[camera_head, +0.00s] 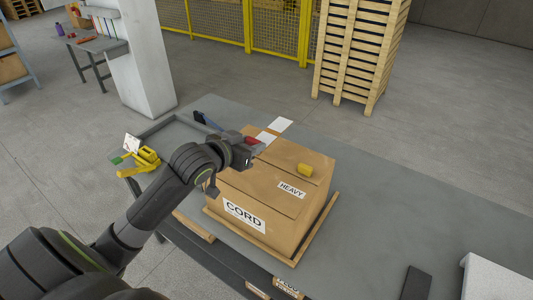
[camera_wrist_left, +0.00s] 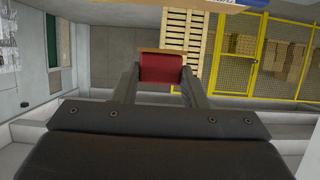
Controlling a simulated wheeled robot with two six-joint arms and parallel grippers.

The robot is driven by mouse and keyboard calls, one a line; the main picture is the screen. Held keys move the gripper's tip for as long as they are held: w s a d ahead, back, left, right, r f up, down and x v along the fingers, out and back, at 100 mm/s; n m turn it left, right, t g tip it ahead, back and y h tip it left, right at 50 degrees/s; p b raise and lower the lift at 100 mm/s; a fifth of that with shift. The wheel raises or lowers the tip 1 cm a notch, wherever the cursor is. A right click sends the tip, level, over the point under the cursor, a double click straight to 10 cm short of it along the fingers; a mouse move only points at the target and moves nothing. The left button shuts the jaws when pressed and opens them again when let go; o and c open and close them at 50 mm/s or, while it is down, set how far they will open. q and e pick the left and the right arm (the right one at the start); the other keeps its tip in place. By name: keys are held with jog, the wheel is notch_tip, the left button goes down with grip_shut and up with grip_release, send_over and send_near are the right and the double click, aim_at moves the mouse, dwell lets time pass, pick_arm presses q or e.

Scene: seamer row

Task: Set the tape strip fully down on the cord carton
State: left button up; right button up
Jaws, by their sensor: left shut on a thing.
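The cord carton (camera_head: 255,195) is a brown box marked CORD and HEAVY on the bench. My left gripper (camera_head: 256,143) is above the carton's far left part. It is shut on a small red piece, which shows between the fingers in the left wrist view (camera_wrist_left: 162,69) with a tan edge along its top. I cannot tell for sure whether this is the tape strip, or whether it touches the carton. A white patch (camera_head: 266,137) lies just beyond the gripper. My right gripper is not in view.
The carton stands on a wooden pallet (camera_head: 318,228) on the grey bench (camera_head: 385,190). A yellow tool (camera_head: 147,157) is left of my arm. A pallet stack (camera_head: 358,50) stands behind. The bench right of the carton is mostly clear.

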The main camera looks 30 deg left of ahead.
pick_arm(q)
send_over(250, 180)
notch_tip(250, 180, down, 6)
jog(key=shift+s+r, duration=0.1)
jog(key=shift+r, duration=0.1)
jog(key=shift+f+p, duration=0.3)
jog(key=shift+f, duration=2)
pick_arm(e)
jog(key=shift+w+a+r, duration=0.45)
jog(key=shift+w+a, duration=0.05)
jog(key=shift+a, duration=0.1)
pick_arm(q)
jog(key=shift+f, duration=0.1)
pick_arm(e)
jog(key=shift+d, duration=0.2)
pick_arm(q)
jog(key=o, duration=1)
jog(key=shift+c, duration=0.2)
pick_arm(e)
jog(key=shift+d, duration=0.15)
